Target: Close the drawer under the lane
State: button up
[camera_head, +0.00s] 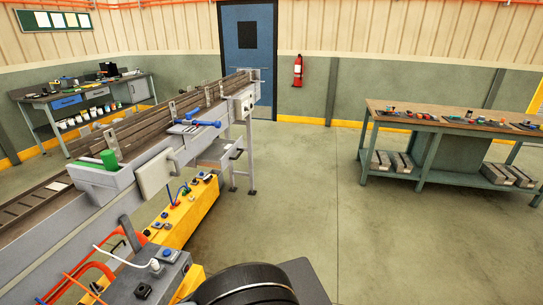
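The lane (148,135) is a long grey conveyor that runs from the lower left towards the back, beside the blue door. Under its far part, a light grey box-like drawer (216,154) sticks out on the near right side and looks open. Its inside and handle are too small to make out. My gripper is not in view. A dark rounded part at the bottom edge seems to be mine, well apart from the drawer.
A yellow unit (190,215) with knobs and cables stands low along the lane, between the drawer and the bottom edge. A workbench (436,124) stands at the right, another bench (60,96) at the back left. The floor (300,180) between lane and right bench is clear.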

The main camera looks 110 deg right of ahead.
aim_at(213, 155)
jog(key=z, duration=0.7)
jog(key=k, duration=0.95)
jog(key=z, duration=1.65)
jog(key=i, duration=0.75)
jog(key=z, duration=0.55)
jog(key=k, duration=0.45)
jog(key=z, duration=0.9)
jog(key=i, duration=0.75)
jog(key=u, duration=0.5)
jog(key=i, duration=0.75)
jog(key=u, duration=0.8)
